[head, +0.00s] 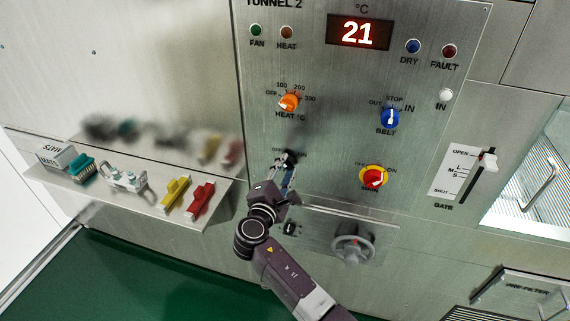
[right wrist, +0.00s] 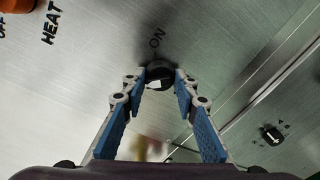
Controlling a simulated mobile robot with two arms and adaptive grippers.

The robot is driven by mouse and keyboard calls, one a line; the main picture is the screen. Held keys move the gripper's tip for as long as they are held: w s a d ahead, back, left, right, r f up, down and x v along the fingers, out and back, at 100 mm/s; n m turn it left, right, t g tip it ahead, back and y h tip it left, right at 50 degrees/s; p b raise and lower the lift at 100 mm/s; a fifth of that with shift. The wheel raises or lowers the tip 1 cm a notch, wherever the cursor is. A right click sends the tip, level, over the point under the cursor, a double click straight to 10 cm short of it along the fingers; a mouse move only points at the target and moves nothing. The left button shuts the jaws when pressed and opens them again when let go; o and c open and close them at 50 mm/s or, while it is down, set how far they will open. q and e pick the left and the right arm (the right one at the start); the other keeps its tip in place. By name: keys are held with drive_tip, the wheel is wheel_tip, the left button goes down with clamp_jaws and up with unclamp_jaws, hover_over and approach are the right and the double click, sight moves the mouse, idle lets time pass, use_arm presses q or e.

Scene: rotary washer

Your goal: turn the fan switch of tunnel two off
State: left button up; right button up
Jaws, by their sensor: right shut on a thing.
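The steel panel marked TUNNEL 2 (head: 330,130) faces me. The fan switch is a small black knob (right wrist: 160,74) with a pale mark, below the word ON in the right wrist view. In the head view the knob is mostly hidden by my right gripper (head: 287,168), below the orange heat knob (head: 289,102). The blue-padded fingers of my right gripper (right wrist: 161,82) are shut on the knob, one on each side. Its exact pointing direction is hard to read. The FAN lamp (head: 256,31) is green, but I cannot tell whether it is lit. My left gripper is not in view.
A red-and-yellow main switch (head: 374,177) and a blue belt knob (head: 390,117) sit to the right. A grey handwheel (head: 352,244) is below. A shelf (head: 150,205) with several small objects juts out at left. The gate lever (head: 487,163) is farther right.

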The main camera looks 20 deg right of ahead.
drive_tip(key=shift+d+r+n, duration=0.1)
drive_tip(key=shift+r+n, duration=0.05)
drive_tip(key=shift+n, duration=0.25)
drive_tip(key=o, duration=0.9)
drive_tip(key=shift+o, duration=1.3)
drive_tip(key=shift+w, duration=0.1)
drive_tip(key=shift+s, duration=0.25)
drive_tip(key=f+v, duration=0.1)
drive_tip(key=v, duration=1)
drive_tip(key=shift+s+a+r, duration=0.2)
drive_tip(key=shift+s+r, duration=0.05)
drive_tip(key=shift+r, duration=0.15)
